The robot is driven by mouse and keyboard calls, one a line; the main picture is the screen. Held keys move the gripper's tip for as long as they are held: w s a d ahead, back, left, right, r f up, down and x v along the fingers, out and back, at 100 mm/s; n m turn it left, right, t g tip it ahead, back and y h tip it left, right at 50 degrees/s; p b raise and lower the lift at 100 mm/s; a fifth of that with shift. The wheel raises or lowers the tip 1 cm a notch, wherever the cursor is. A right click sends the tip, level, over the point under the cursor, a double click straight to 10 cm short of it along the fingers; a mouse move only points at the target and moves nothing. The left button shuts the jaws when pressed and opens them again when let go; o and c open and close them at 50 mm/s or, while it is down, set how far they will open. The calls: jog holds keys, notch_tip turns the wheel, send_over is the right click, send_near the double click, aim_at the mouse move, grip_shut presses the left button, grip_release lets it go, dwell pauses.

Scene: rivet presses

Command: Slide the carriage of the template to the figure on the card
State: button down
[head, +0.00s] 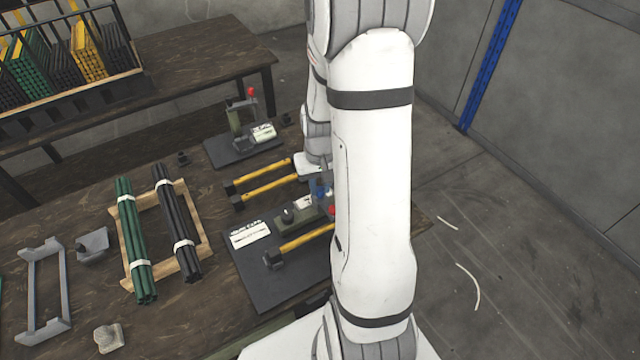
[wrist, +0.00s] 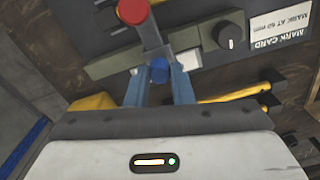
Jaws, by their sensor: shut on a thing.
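The template (wrist: 160,55) is an olive-grey bar with a dark round knob (wrist: 231,28); it also shows in the head view (head: 312,215). The white card (wrist: 280,35) beside the bar is upside down and seems to read "MARK AT 60 mm". The card also lies on the dark board in the head view (head: 250,235). I cannot read the carriage's position on any scale.
Yellow bars (head: 305,240) lie along the template, with others (head: 262,178) behind. A small press (head: 240,125) with a red knob stands farther back. Bundles of green rods (head: 135,240) and black rods (head: 177,222) lie on a wooden frame at left. My arm hides the table's right part.

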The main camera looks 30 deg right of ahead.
jog(key=shift+d+b, duration=0.15)
jog(key=shift+b, duration=0.25)
jog(key=c, duration=1.3)
grip_release()
jog(key=shift+o, duration=0.2)
jog(key=shift+r, duration=0.1)
notch_tip(320, 180, up, 8)
jog(key=shift+f, duration=0.15)
